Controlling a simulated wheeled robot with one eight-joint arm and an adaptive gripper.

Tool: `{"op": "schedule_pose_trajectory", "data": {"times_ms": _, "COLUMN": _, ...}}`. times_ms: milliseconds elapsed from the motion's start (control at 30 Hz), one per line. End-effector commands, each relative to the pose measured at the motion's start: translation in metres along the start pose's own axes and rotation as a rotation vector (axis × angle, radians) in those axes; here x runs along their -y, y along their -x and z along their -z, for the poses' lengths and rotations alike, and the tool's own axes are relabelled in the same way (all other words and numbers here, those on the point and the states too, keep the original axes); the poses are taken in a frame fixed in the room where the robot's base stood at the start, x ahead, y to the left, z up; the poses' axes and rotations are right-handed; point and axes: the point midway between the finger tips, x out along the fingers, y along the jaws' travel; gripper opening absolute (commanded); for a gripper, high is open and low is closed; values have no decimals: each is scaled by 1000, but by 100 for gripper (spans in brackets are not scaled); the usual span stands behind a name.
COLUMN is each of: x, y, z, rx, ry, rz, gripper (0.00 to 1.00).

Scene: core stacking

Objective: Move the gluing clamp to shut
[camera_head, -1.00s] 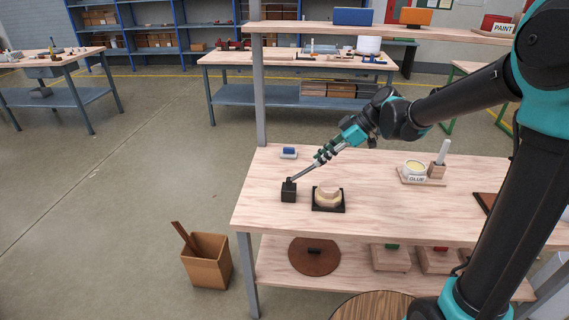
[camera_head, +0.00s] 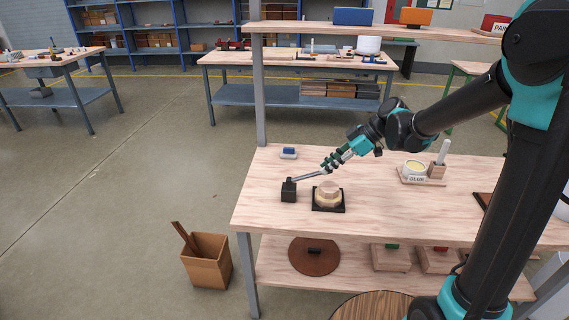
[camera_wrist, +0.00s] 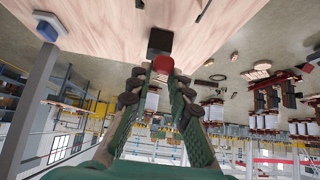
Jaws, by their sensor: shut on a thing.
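The gluing clamp (camera_head: 289,191) is a black block with a grey lever arm, near the left front of the workbench. Its lever leans low to the right, tilted slightly up toward my gripper. My gripper (camera_head: 327,168) is shut on the lever's far end, above and behind a pale wooden stack (camera_head: 328,192) on a black base. In the wrist view, the black clamp body (camera_wrist: 160,41) shows beyond a red part (camera_wrist: 163,64) between my fingertips (camera_wrist: 160,80). The fingers hide part of the lever.
A glue pot (camera_head: 414,169) and a brush holder (camera_head: 437,171) stand on a tray at the right. A small blue-topped block (camera_head: 289,153) lies behind the clamp. A shelf (camera_head: 370,31) runs above the bench. The bench front is mostly clear.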

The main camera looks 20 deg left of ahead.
Motion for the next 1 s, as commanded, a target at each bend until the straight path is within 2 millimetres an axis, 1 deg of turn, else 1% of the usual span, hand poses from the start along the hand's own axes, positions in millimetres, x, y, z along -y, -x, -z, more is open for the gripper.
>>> {"op": "schedule_pose_trajectory", "data": {"times_ms": 67, "x": 0, "y": 0, "z": -4, "rx": 2, "ry": -1, "rz": -2, "gripper": 0}}
{"op": "schedule_pose_trajectory", "data": {"times_ms": 433, "x": 0, "y": -1, "z": -7, "rx": 2, "ry": -1, "rz": -2, "gripper": 0}}
{"op": "schedule_pose_trajectory", "data": {"times_ms": 1000, "x": -1, "y": -15, "z": -38, "rx": 2, "ry": -2, "rz": -3, "gripper": 0}}
